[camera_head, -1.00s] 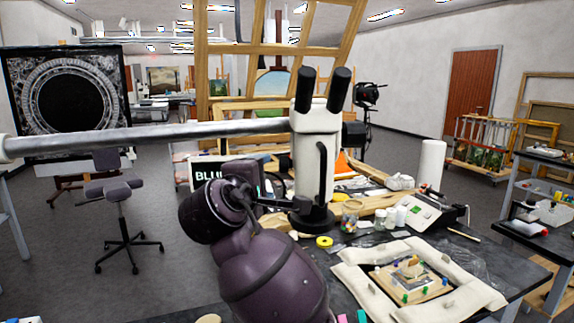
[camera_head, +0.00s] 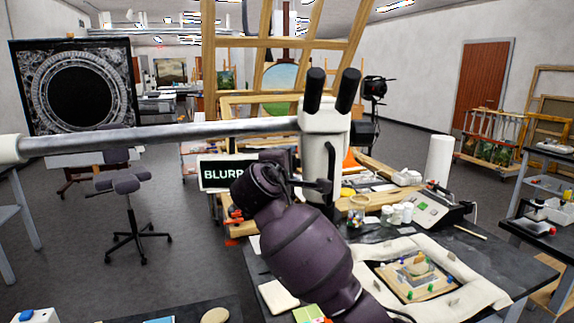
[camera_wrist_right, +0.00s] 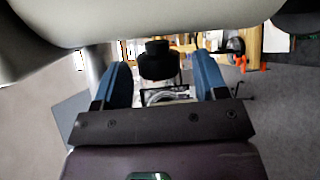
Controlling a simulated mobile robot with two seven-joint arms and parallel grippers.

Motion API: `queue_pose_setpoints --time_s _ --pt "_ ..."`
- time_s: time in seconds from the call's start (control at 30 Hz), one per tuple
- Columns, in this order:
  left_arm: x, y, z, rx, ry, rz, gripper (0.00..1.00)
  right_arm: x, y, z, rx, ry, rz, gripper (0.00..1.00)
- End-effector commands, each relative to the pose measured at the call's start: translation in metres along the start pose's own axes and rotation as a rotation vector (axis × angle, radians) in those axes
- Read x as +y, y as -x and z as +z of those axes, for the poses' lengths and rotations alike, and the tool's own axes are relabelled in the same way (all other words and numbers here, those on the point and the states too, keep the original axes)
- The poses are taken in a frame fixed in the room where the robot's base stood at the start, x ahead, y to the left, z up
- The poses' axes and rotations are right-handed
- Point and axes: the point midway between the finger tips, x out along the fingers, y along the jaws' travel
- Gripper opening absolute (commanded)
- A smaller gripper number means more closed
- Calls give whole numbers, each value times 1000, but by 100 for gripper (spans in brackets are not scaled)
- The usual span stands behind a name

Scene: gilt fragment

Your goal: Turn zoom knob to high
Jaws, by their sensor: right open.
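The white microscope head (camera_head: 324,122) with two black eyepieces hangs from a long grey boom over the workbench. My purple right arm reaches up from the bottom of the head view to the microscope's left side, and its own wrist hides most of the right gripper there. In the right wrist view my right gripper (camera_wrist_right: 162,88) is open, with a blue finger on each side. A dark, round knob-like part (camera_wrist_right: 158,60) shows between the fingers; I cannot tell whether they touch it. Its setting is not readable. My left gripper is not in view.
A screen (camera_head: 222,173) with large letters starting "BLUR" stands behind my arm. The bench holds a framed fragment (camera_head: 415,275) on padded cloth, jars (camera_head: 357,210), a white roll (camera_head: 438,160) and a grey device (camera_head: 425,207). A stool (camera_head: 128,183) stands on open floor at left.

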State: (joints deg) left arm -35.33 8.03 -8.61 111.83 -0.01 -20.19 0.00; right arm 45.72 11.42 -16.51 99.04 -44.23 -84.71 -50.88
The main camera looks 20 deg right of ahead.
Motion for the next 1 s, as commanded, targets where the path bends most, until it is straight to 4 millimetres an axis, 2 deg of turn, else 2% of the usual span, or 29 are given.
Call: queue_pose_setpoints --time_s 0.1,0.13,0.43,0.77,1.0 --pt "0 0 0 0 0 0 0 0 0 0 0 0 0 66" --pt "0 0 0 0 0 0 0 0 0 0 0 0 1 63" --pt "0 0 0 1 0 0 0 0 0 0 0 0 1 18" --pt "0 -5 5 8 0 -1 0 -2 0 0 -3 -19 47 18" --pt "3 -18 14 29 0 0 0 -8 0 -1 -12 -71 174 18"
